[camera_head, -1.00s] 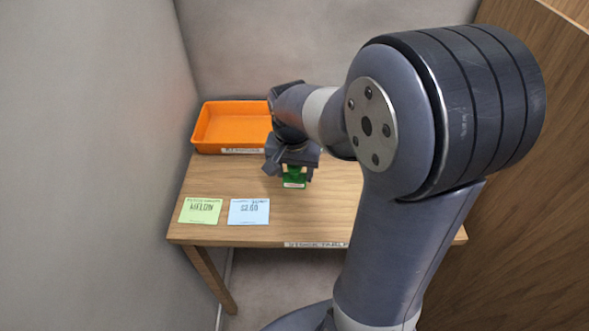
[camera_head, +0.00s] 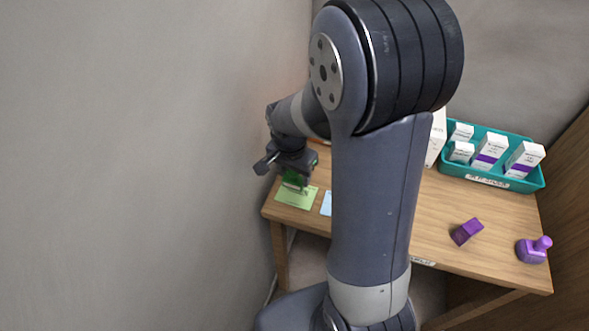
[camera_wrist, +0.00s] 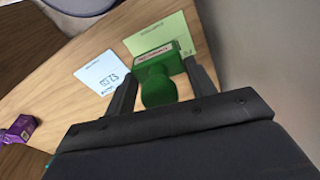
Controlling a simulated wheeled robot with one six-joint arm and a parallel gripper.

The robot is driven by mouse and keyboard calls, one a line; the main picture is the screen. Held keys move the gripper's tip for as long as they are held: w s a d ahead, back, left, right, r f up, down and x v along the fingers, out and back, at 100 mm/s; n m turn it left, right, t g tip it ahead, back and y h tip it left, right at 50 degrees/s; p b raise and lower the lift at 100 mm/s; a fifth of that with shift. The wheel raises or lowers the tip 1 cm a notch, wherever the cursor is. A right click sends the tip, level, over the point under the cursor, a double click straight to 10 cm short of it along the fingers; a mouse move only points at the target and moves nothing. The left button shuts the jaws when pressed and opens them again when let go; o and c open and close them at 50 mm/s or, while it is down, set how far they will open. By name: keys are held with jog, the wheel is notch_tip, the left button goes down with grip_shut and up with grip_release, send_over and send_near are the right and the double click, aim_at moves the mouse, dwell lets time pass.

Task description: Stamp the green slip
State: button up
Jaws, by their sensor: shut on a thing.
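The green slip (camera_head: 297,198) lies on the wooden table near its left end. It also shows in the wrist view (camera_wrist: 172,28), partly covered by the green stamp. My gripper (camera_head: 292,172) is shut on the green stamp (camera_head: 293,182). In the wrist view the stamp's round knob (camera_wrist: 158,92) is between the two fingers and its block (camera_wrist: 158,58) overlaps the slip's edge. I cannot tell whether the stamp touches the paper. A blue slip (camera_wrist: 102,70) lies beside the green one.
A teal tray (camera_head: 492,182) with several white boxes stands at the back right. A purple box (camera_head: 467,231) and a purple stamp (camera_head: 534,250) are at the right. A wall borders the left.

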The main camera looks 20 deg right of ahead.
jog(key=b, duration=0.4)
send_over(295, 198)
jog(key=shift+a+f, duration=0.1)
jog(key=shift+f, duration=2.7)
jog(key=shift+f+b, duration=0.55)
jog(key=shift+f, duration=0.05)
jog(key=shift+r, duration=0.15)
jog(key=shift+r+p, duration=2.65)
jog(key=shift+r, duration=0.8)
